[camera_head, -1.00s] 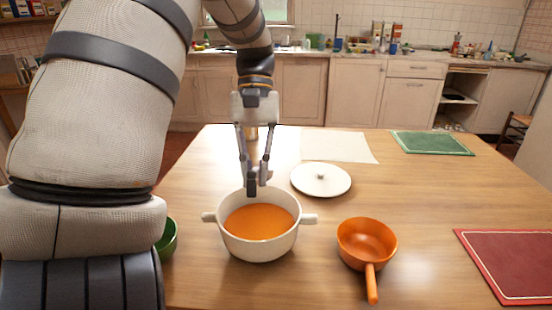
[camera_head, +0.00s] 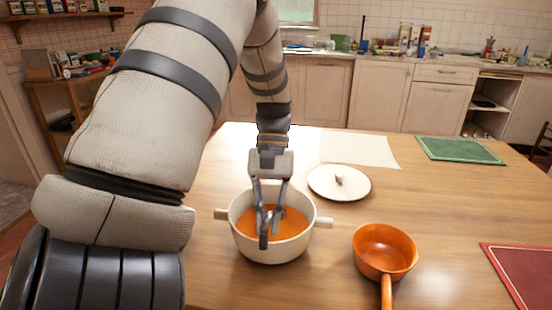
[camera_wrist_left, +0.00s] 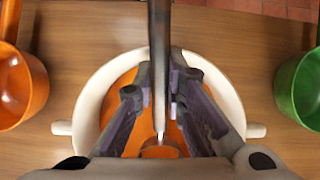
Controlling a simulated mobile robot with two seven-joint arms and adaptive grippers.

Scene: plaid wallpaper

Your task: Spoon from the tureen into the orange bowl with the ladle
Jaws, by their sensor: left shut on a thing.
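The white tureen (camera_head: 286,252) with two side handles stands on the table, with orange soup (camera_head: 297,221) inside. My left gripper (camera_head: 267,236) is low over the tureen's opening, pointing down. In the left wrist view its fingers (camera_wrist_left: 161,85) are closed around the thin metal handle of the ladle (camera_wrist_left: 159,55). The ladle's lower end is at the soup; how deep it sits is unclear. In the head view I cannot make out the ladle behind the fingers. The orange bowl (camera_head: 384,250), with a handle, stands apart to the right of the tureen and looks empty. My right gripper is out of view.
A pale sheet (camera_head: 358,148) and a green mat (camera_head: 460,149) lie at the back, a red mat (camera_head: 515,272) at the right. A green bowl (camera_wrist_left: 306,90) shows in the left wrist view. Bare table separates tureen and orange bowl.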

